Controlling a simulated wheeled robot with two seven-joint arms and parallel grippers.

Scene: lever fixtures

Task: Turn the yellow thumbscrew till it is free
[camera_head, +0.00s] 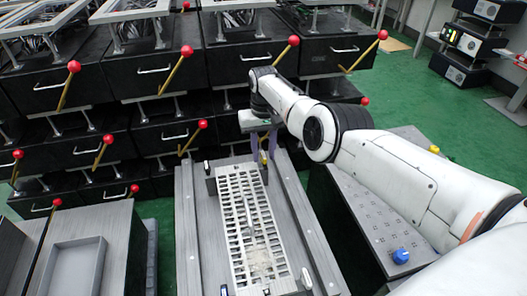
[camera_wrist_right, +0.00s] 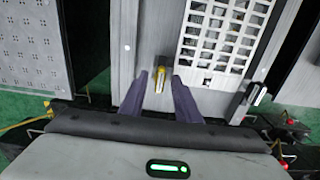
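The yellow thumbscrew (camera_wrist_right: 160,77) stands by a small dark block on the grey fixture board, beside the white slotted grid. My right gripper (camera_wrist_right: 158,82) is open, with its two purple fingers on either side of the thumbscrew in the right wrist view. A gap shows between each finger and the thumbscrew, and I see no contact. In the head view my right gripper (camera_head: 263,146) points down at the far end of the grid (camera_head: 238,206); the thumbscrew is mostly hidden there. My left gripper is not in view.
Black drawer boxes with red-knobbed yellow levers (camera_head: 72,68) stand in rows behind the fixture. A perforated grey bench with a blue knob (camera_head: 401,256) is at the right. A grey tray (camera_head: 75,268) lies at the lower left. Green floor shows at the right.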

